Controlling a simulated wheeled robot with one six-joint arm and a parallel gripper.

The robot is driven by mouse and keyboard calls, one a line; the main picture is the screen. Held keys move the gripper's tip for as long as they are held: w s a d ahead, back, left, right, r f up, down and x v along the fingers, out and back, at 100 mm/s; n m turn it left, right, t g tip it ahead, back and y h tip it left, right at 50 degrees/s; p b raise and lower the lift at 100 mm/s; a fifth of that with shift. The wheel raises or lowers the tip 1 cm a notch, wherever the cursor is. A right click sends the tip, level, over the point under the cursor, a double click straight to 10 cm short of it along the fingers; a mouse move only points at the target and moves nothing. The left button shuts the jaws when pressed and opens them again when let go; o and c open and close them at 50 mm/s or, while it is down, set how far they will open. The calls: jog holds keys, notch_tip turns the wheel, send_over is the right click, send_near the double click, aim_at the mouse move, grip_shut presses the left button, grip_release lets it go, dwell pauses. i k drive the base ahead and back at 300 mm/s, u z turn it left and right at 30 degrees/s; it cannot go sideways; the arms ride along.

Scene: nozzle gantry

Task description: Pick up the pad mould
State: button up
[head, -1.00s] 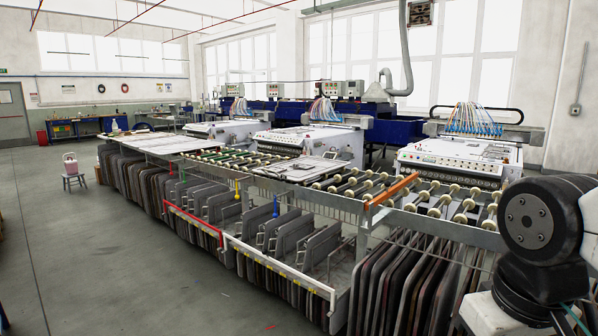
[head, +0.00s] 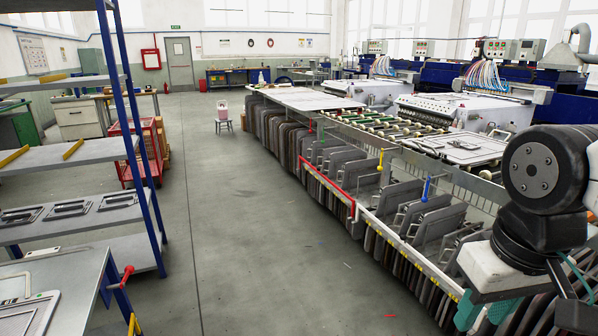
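I cannot tell for sure which thing is the pad mould. Several flat grey frame-shaped moulds lie on a shelf at the left, one of them a dark rectangular piece (head: 68,209) with a raised inner outline. A larger pale flat mould (head: 28,312) lies on a grey bench at the lower left, cut off by the picture edge. Another flat plate with handles (head: 460,149) lies on the roller table at the right.
A blue-posted shelf rack (head: 72,152) stands at the left. A long rack of upright grey moulds (head: 345,175) with a red rail runs along the right. A small stool (head: 223,126) with a pink container stands further back.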

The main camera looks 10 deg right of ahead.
aim_at(457, 143)
jog(key=u, duration=0.35)
jog(key=i, duration=1.95)
jog(key=z, duration=0.3)
jog(key=i, duration=1.3)
jog(key=z, duration=1.45)
jog(key=i, duration=1)
jog(key=z, duration=0.65)
